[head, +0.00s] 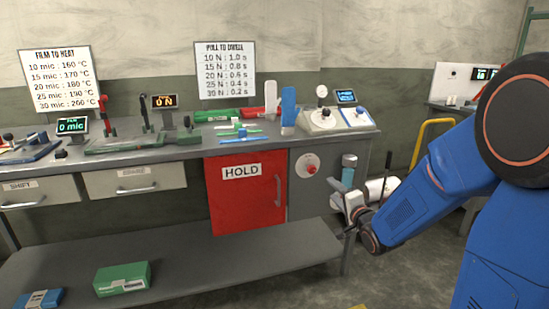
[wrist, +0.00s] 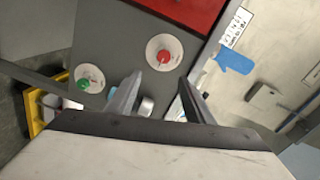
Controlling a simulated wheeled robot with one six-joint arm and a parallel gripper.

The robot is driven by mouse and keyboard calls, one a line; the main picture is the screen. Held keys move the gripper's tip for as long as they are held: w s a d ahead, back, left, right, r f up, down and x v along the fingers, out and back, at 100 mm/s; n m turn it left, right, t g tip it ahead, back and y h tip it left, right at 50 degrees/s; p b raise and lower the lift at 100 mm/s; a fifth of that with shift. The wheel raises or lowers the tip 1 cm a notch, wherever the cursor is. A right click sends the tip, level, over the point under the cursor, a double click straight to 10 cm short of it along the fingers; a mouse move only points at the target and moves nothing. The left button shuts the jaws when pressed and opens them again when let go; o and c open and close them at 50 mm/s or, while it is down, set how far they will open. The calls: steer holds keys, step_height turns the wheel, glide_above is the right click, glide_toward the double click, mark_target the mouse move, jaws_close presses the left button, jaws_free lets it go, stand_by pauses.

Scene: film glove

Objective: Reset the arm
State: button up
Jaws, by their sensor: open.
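My gripper (head: 347,203) is at the end of my blue arm, at the right of the head view, in front of the bench's right end. In the wrist view its two fingers (wrist: 155,98) are apart with nothing held between them. A round plate with a red knob (wrist: 164,56) lies beyond the fingers in the wrist view. The same red knob (head: 310,170) shows on the grey bench front in the head view. A second plate with a green knob (wrist: 84,84) is to the left in the wrist view.
The grey workbench (head: 225,150) carries gauges, clamps and coloured glove shapes. A red HOLD door (head: 245,192) is below its top. A green box (head: 122,279) sits on the lower shelf. A yellow rail (head: 425,135) stands at the right. Floor in front of the right end is open.

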steer(key=s+n+g+h, duration=0.1)
steer(key=s+n+g, duration=0.5)
steer(key=s, duration=1.4)
steer(key=s+f+n+g+h, duration=0.1)
steer(key=s+n+g, duration=0.5)
steer(key=s, duration=1.4)
steer(key=shift+s+d+n+h, duration=0.15)
steer(key=shift+d+n+h, duration=0.25)
steer(key=shift+h, duration=0.3)
steer(key=shift+f, duration=0.1)
